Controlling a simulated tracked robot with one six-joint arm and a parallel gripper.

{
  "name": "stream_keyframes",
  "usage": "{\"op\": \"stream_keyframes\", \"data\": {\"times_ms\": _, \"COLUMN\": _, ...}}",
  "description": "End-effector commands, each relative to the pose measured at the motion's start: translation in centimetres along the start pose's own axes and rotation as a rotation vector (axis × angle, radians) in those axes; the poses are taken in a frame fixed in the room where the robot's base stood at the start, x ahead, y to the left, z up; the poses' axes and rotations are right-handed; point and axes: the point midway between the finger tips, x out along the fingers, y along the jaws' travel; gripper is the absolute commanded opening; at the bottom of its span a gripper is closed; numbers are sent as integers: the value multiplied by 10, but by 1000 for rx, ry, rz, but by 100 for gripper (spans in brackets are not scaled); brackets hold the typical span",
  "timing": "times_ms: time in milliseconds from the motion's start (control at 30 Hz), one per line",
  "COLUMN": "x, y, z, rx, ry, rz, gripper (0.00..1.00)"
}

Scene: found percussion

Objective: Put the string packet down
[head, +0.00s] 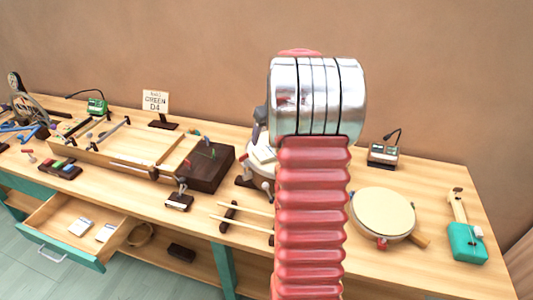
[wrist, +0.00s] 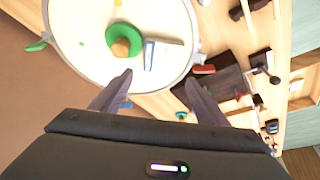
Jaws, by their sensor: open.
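In the wrist view my gripper (wrist: 159,77) is open, its two dark fingers apart with nothing between the tips. A pale packet with a blue edge (wrist: 161,54), likely the string packet, lies on a round white drum-like surface (wrist: 85,62) just beyond the fingertips. Beside it on the same surface sits a green ring-shaped thing with a brownish middle (wrist: 124,41). In the head view my arm hides the gripper and most of that round surface (head: 257,170); a pale patch, perhaps the packet (head: 264,154), shows at its edge. Two other pale packets (head: 82,227) (head: 106,232) lie in the open drawer.
The teal-fronted drawer (head: 60,248) juts out at the left. A wooden tray (head: 150,146), a dark box (head: 205,167) and a sign (head: 155,101) stand left of my arm. A round drum (head: 383,213) and a teal instrument (head: 467,243) lie at the right.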

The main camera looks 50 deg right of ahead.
Motion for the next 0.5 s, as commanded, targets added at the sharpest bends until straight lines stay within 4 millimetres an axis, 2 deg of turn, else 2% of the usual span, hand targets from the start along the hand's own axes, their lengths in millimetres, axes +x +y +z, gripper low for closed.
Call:
{"op": "stream_keyframes", "data": {"times_ms": 33, "x": 9, "y": 0, "z": 0, "rx": 0, "ry": -2, "rz": -1, "gripper": 68}}
{"op": "stream_keyframes", "data": {"times_ms": 200, "x": 26, "y": 0, "z": 0, "rx": 0, "ry": 0, "rz": -1, "gripper": 68}}
{"op": "stream_keyframes", "data": {"times_ms": 500, "x": 28, "y": -1, "z": -1, "rx": -1, "ry": 1, "rz": 0, "gripper": 68}}
